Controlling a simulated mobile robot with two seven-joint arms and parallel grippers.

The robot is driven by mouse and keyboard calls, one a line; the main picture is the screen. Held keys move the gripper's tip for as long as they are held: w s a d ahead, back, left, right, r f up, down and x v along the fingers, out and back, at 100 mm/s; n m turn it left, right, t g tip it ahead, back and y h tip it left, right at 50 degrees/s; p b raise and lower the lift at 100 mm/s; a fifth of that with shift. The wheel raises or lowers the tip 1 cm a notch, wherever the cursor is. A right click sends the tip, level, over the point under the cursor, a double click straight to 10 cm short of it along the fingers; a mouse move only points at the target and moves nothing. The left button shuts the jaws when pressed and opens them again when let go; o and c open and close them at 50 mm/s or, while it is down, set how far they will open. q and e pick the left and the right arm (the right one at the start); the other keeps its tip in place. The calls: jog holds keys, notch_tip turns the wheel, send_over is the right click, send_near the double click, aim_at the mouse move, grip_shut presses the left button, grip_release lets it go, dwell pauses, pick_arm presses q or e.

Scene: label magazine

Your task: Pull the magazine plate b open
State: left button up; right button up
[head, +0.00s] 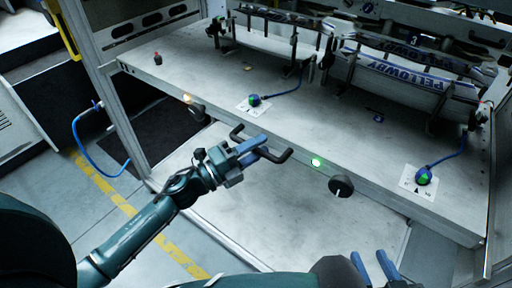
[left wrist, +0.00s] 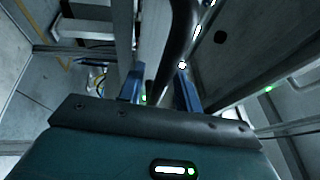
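The magazine plate (head: 330,125) is a wide grey metal surface with a dark bar handle (head: 283,157) on its front edge. I cannot read a letter b on it. In the left wrist view the handle (left wrist: 180,40) passes between the two fingers (left wrist: 160,90), which stand apart with gaps beside the bar. Contact cannot be made out. My right gripper (head: 374,266) is at the bottom edge, its blue fingers apart and empty, away from the plate.
Label rolls or magazines marked PELLOWBY (head: 415,80) stand at the back of the plate. Green-blue knobs (head: 424,176) with blue cables sit on it. A pale lower panel (head: 300,215) lies below.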

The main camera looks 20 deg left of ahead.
pick_arm(q)
grip_shut()
jog(key=shift+s, duration=0.1)
dwell(0.4)
